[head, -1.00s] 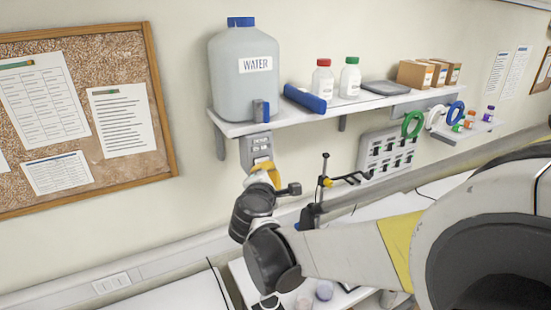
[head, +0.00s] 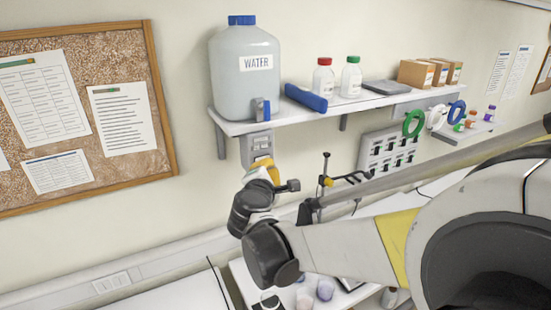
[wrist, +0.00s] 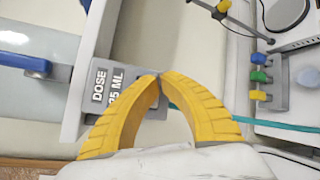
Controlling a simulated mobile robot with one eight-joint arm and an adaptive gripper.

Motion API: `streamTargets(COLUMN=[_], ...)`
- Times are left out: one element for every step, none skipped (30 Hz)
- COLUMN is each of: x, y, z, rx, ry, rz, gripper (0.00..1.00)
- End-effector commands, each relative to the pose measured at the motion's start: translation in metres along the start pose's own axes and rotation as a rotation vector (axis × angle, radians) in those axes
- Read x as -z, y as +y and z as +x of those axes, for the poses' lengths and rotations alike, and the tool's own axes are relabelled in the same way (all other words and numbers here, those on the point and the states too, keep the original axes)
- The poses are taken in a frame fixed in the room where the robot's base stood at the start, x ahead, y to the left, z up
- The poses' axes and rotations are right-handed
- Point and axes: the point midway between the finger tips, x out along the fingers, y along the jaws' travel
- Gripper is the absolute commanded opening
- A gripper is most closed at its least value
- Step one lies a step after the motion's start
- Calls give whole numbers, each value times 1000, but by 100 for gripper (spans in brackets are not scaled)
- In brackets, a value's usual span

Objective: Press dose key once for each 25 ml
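The grey dosing unit (head: 255,145) hangs under the left end of the shelf, below the large water jug (head: 243,95). In the wrist view its plate (wrist: 122,76) carries a label reading DOSE 25 ML, partly covered by my left finger. My gripper (head: 265,164) is just below and in front of the unit in the head view. In the wrist view its yellow fingertips (wrist: 159,78) meet, with nothing seen between them, over the right edge of the plate. The dose key cannot be made out behind the fingertips, and I cannot tell whether they touch it.
A blue tap handle (head: 261,109) sits at the jug's base. The shelf (head: 340,105) holds a blue roll and two capped bottles. A stand with clamps (head: 325,180) is close to the right of my gripper. A switch panel (head: 388,150) is farther right.

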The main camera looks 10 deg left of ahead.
Motion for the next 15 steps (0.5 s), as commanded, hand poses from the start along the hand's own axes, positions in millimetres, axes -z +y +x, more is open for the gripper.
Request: streamTargets(x=[0,0,0,0,0,0,0,0,1,1,1,1,2,2,2], y=[0,0,0,0,0,0,0,0,1,1,1,1,1,2,2], z=[0,0,0,0,0,0,1,1,1,2,2,2,3,3,3], rx=[0,0,0,0,0,0,0,0,0,0,0,0,0,0,0], ry=[0,0,0,0,0,0,0,0,0,0,0,0,0,0,0], rz=[0,0,0,0,0,0,0,0,0,0,0,0,0,0,0], gripper=[0,0,0,0,0,0,0,0,0,0,0,0,0,0,0])
